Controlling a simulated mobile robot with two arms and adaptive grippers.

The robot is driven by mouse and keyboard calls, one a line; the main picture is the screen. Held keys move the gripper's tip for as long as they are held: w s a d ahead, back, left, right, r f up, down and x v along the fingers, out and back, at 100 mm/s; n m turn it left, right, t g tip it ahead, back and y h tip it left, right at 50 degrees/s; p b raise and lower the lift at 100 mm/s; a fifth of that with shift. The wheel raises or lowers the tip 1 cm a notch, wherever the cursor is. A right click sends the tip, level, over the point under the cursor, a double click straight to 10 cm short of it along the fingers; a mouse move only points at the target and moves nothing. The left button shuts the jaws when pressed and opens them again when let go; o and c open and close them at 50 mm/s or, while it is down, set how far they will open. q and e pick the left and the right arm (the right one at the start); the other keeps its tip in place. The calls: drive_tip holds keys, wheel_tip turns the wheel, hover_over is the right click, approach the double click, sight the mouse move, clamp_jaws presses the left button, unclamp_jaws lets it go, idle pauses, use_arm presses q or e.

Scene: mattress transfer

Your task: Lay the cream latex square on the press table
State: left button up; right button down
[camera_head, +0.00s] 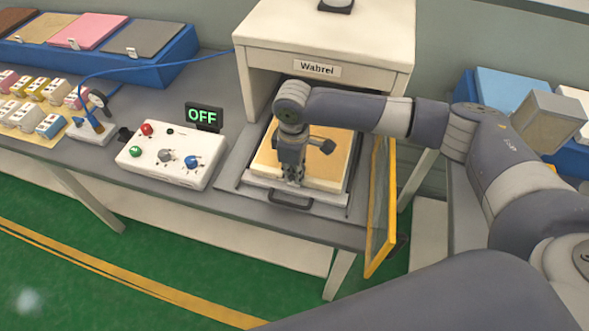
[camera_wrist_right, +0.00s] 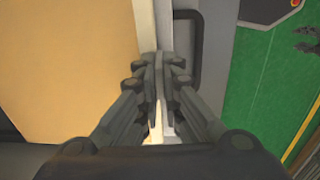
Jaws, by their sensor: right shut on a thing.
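The cream latex square (camera_head: 325,172) lies flat over the pulled-out press table (camera_head: 335,198), in front of the press opening. In the right wrist view the square (camera_wrist_right: 65,60) fills the left side, with a pale front edge. My right gripper (camera_head: 292,182) points down at the square's front edge, near the table's handle. In the wrist view its fingers (camera_wrist_right: 160,65) are close together, shut on the front edge of the square. The fingers hide the exact contact. My left gripper is not in view.
The white press (camera_head: 320,40) stands behind. A yellow-framed door (camera_head: 380,210) is open at the right. A control box (camera_head: 172,157) and an "OFF" display (camera_head: 204,117) stand at the left. Blue trays hold coloured slabs at the back left (camera_head: 110,75) and right.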

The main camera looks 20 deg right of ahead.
drive_tip(key=shift+f, duration=0.2)
drive_tip(key=c, duration=1.9)
unclamp_jaws()
drive_tip(key=shift+o, duration=0.7)
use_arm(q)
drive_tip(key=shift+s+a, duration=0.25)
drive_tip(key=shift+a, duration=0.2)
use_arm(e)
drive_tip(key=shift+r, duration=0.45)
use_arm(q)
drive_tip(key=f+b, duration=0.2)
drive_tip(key=b, duration=0.1)
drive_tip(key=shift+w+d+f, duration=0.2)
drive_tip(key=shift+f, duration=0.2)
use_arm(e)
wheel_tip(320, 180, up, 11)
drive_tip(key=shift+r, duration=0.2)
